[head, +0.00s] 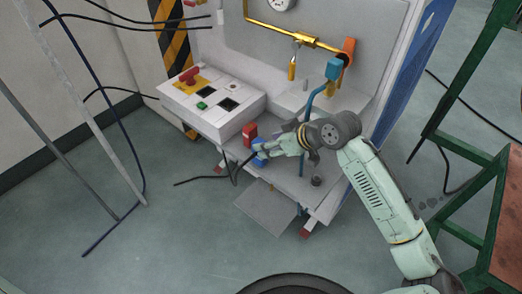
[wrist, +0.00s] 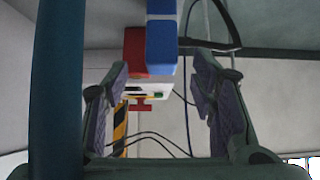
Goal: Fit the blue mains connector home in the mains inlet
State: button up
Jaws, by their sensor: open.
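The blue mains connector (head: 259,158) is at the front edge of the machine's ledge, right at my gripper (head: 268,150). In the wrist view the blue connector (wrist: 161,42), with a pale band near its top, lies between and beyond the open fingers (wrist: 160,82). No finger visibly touches it. A red block (head: 250,133) stands just behind it in the head view; it also shows left of the connector in the wrist view (wrist: 136,52). I cannot tell which part is the mains inlet, or whether the connector is seated; my gripper partly hides that spot.
A white control box (head: 210,105) with a red handle stands left of my gripper. A blue upright pipe (head: 308,130) rises close to my gripper; black cables (head: 235,170) hang by the connector. A green frame (head: 470,150) stands at right. Floor at front left is mostly clear.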

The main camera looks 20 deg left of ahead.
jog(key=p+x, duration=0.2)
jog(key=x, duration=0.2)
jog(key=shift+a+r, duration=0.1)
jog(key=shift+a, duration=0.15)
jog(key=shift+w+a+f, duration=0.1)
jog(key=shift+a+f, duration=0.2)
jog(key=shift+f, duration=0.15)
grip_shut()
